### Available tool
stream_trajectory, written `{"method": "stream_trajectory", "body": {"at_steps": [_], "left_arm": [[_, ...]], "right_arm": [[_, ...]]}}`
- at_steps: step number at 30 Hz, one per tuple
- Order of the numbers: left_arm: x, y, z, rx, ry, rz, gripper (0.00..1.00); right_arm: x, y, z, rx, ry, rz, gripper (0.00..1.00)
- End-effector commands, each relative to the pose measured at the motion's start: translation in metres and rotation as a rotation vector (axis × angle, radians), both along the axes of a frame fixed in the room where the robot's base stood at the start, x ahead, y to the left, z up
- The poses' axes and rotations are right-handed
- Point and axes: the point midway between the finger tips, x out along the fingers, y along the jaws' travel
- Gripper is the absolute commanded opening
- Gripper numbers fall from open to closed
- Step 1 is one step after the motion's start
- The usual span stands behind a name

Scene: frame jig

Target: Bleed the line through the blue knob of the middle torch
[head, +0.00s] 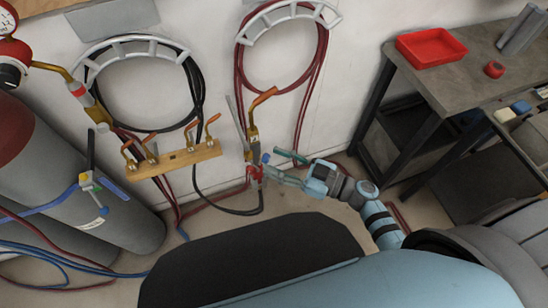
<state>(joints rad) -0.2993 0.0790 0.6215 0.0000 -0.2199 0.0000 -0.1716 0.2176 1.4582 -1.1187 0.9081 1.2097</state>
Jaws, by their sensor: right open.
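A torch (252,137) with a brass body and an orange lever stands upright against the wall near the picture's centre. A small blue knob (266,158) shows at its lower right, and red parts (254,173) show at its base. My right gripper (268,172) reaches in from the right, with its open fingers close beside the blue knob and the red parts. I cannot tell whether the fingers touch the knob. Another blue knob (103,211) is on a fitting in front of the grey cylinder at the left. My left gripper is not in view.
Black and red hoses hang on wall racks (135,45) above. Grey cylinders (118,205) stand at the left. A workbench (428,70) with a red tray (431,47) is at the right.

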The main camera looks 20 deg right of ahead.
Motion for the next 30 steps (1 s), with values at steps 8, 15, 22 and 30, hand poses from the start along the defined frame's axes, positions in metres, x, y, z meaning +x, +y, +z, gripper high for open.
{"method": "stream_trajectory", "body": {"at_steps": [8,15,22,30], "left_arm": [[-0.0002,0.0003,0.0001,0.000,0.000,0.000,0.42],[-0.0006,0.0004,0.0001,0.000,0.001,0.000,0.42],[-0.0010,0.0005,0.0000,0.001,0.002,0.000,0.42],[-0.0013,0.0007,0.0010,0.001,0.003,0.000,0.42]], "right_arm": [[0.0081,0.0095,-0.0008,-0.002,0.001,0.000,0.42],[0.0078,0.0092,-0.0009,-0.001,0.001,0.000,0.21],[0.0078,0.0091,-0.0009,-0.001,0.001,0.000,0.00],[0.0076,0.0091,-0.0006,-0.025,-0.027,0.000,0.00]]}}
